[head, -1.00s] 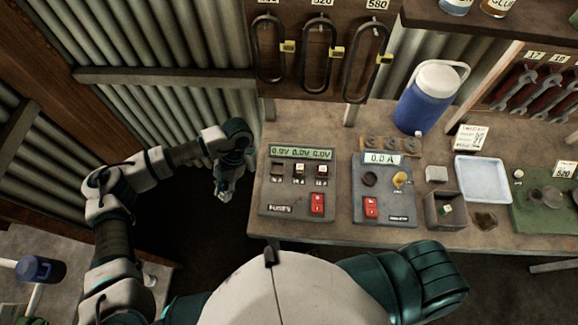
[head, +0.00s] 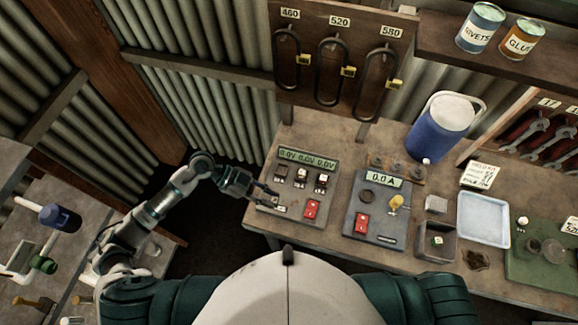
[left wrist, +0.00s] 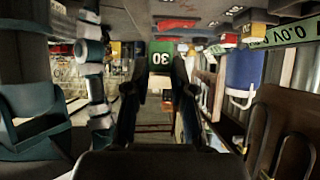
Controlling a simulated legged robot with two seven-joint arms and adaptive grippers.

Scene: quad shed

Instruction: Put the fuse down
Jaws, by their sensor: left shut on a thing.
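My left gripper (head: 272,198) reaches in from the left, at the lower left part of the fuse panel (head: 262,205). In the left wrist view its two fingers (left wrist: 160,75) are shut on a green fuse (left wrist: 160,47) marked 30. The fuse is hard to make out in the head view. The panel has a display reading 0.0V three times. Its left socket (head: 282,171) looks dark and empty; the other two hold pale-topped fuses (head: 301,174). My right gripper is out of view.
A pale blue tray (head: 483,219) and blue jug (head: 441,129) stand further right. The bench's front edge runs below the panels.

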